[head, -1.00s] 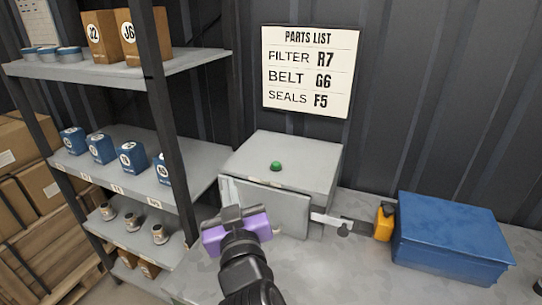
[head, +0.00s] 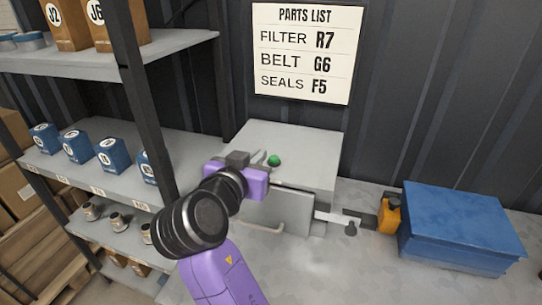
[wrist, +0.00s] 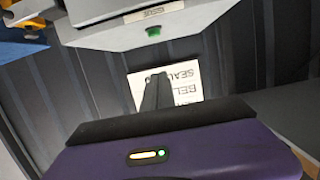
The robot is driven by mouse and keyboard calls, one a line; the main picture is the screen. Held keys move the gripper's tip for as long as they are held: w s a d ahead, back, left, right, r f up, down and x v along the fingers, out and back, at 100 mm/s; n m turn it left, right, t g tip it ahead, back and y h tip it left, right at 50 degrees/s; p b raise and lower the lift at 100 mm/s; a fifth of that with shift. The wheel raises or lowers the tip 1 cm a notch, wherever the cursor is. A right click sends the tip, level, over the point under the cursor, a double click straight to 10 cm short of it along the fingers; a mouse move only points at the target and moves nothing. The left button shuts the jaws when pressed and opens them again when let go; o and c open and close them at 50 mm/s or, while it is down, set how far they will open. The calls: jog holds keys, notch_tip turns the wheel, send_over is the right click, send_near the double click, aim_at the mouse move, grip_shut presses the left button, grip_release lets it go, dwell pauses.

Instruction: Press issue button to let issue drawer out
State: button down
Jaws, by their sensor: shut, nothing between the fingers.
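A small green button (head: 274,160) sits on the top of a grey metal cabinet (head: 310,147). The button also shows in the wrist view (wrist: 153,31), beside a pale label (wrist: 152,12) whose text I cannot read surely. My gripper (head: 262,159) is shut and empty, just left of the button in the head view. I cannot tell its height above the top; no contact shows. In the wrist view, my shut fingers (wrist: 155,92) point toward the cabinet, with a gap in the picture to the button. The cabinet's grey front panel (head: 290,212) is partly hidden by my gripper and arm.
A grey bar (head: 335,219) sticks out right of the cabinet, near a yellow-orange container (head: 389,215) and a blue box (head: 463,228). A shelf rack (head: 110,160) with labelled parts stands at left. A parts list (head: 306,52) hangs behind. Bare worktop lies in front.

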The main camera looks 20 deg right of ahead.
jog(key=shift+w, duration=0.1)
jog(key=p, duration=0.3)
send_over(271, 157)
jog(key=s+a, duration=0.1)
jog(key=s, duration=0.2)
notch_tip(271, 157, down, 2)
jog(key=f, duration=0.3)
jog(key=shift+w+d+f+p, duration=0.1)
jog(key=shift+w+p, duration=0.15)
jog(key=shift+p, duration=0.1)
jog(key=shift+f, duration=0.65)
